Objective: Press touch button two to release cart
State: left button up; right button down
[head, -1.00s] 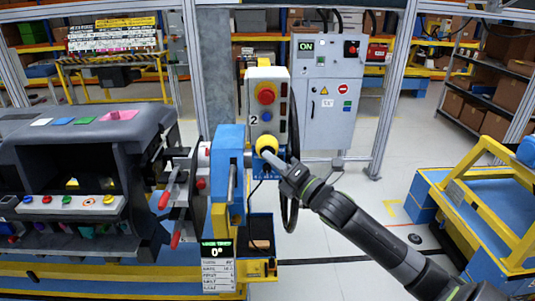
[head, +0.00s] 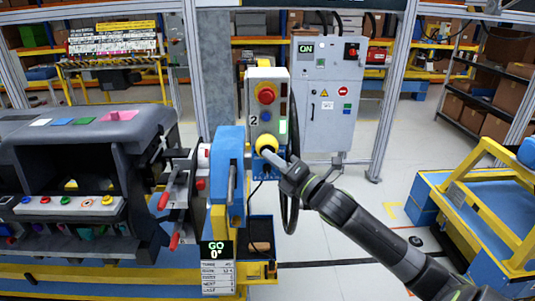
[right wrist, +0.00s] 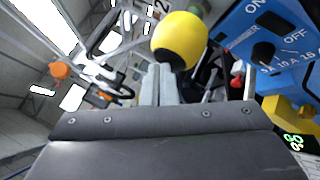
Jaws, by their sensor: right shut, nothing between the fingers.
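A grey control box (head: 258,92) marked 2 stands on the blue and yellow post, with a red mushroom button (head: 265,93) on top. A yellow dome button (head: 265,144) sits at its lower end; it also shows as a yellow ball (right wrist: 180,38) in the right wrist view. A green light (head: 283,126) glows on the box's right edge. My right gripper (head: 270,157) is shut and empty, its tips at the yellow dome. In the right wrist view its fingers (right wrist: 162,84) point at the dome; contact is unclear. My left gripper is not in view.
A display (head: 214,250) on the post reads GO and 0°. The dark dashboard module (head: 85,140) is at the left. A yellow and blue cart frame (head: 470,210) stands at the right. A grey cabinet (head: 325,100) is behind.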

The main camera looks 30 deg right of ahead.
jog(key=shift+s+a+p, duration=0.45)
jog(key=shift+s+p, duration=0.2)
jog(key=shift+s, duration=0.1)
jog(key=s+a, duration=0.1)
jog(key=s+p, duration=0.1)
jog(key=s+a+p, duration=0.1)
jog(key=s, duration=0.1)
jog(key=shift+s+a, duration=0.1)
jog(key=shift+a, duration=0.2)
dwell(0.9)
